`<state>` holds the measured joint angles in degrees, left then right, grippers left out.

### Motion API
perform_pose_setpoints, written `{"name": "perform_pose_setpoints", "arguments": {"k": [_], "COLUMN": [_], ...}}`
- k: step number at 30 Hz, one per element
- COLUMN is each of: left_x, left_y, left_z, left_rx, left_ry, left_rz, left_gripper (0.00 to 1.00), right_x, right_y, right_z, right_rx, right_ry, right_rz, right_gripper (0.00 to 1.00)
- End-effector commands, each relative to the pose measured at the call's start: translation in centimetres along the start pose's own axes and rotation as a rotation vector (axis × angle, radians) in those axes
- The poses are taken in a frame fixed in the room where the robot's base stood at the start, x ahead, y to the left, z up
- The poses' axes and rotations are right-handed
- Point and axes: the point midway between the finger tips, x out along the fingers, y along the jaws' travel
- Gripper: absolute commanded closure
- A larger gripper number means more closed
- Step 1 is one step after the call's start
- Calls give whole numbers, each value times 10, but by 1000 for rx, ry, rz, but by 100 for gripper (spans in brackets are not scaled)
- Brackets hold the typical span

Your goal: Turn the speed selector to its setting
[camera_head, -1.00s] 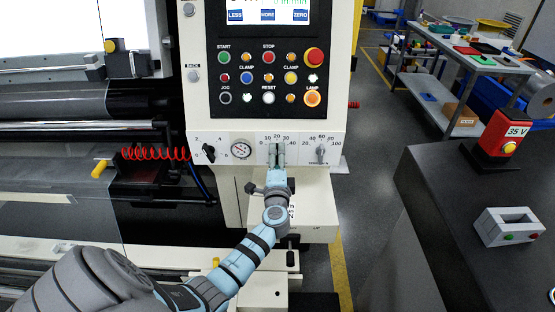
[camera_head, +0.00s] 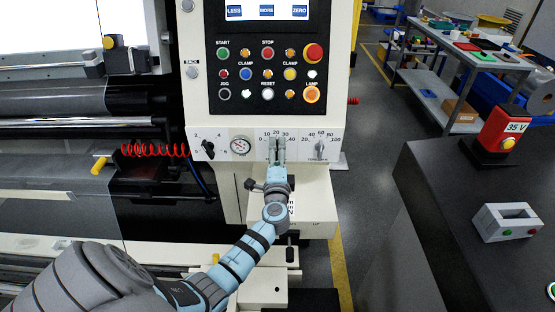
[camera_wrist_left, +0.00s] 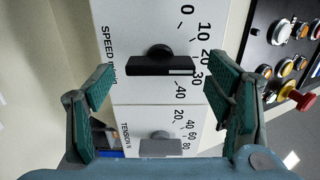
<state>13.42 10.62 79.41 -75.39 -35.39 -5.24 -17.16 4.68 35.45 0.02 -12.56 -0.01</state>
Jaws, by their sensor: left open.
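The speed selector (camera_wrist_left: 160,62) is a black knob with a bar grip and a white mark at its right end in the left wrist view. The mark points near the 30 on the printed 0 to 40 scale. In the head view my gripper hides most of the knob. My left gripper (camera_head: 277,150) is at the selector, in front of the panel. In the left wrist view its green-padded fingers (camera_wrist_left: 160,88) are spread wide, one on each side of the knob, with visible gaps. My right gripper is not in view.
A grey tension knob (camera_wrist_left: 160,144) sits beside the selector; it also shows in the head view (camera_head: 320,148). A round gauge (camera_head: 240,146) and another black knob (camera_head: 208,148) are to the left. The button panel (camera_head: 268,75) is above. A dark bench (camera_head: 450,200) stands right.

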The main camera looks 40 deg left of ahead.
Motion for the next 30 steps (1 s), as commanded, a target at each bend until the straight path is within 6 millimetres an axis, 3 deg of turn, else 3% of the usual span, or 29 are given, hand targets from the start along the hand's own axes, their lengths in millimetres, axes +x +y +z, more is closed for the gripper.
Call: {"name": "perform_pose_setpoints", "arguments": {"k": [5, 12, 15, 19, 30], "left_x": [-27, -94, -111, -120, -120], "left_y": [1, 1, 1, 0, 0], "left_z": [0, -1, -1, -1, -1], "left_rx": [-3, -3, -1, 0, 0], "left_ry": [1, 0, 0, 0, 1], "left_rz": [3, 4, 3, 1, 1], "left_gripper": [27, 27, 27, 27, 27], "right_x": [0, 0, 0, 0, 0], "right_y": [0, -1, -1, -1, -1], "right_z": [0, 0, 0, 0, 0], "right_rx": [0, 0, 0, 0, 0], "right_ry": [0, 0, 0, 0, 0], "right_rz": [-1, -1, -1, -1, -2], "right_gripper": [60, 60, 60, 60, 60]}}
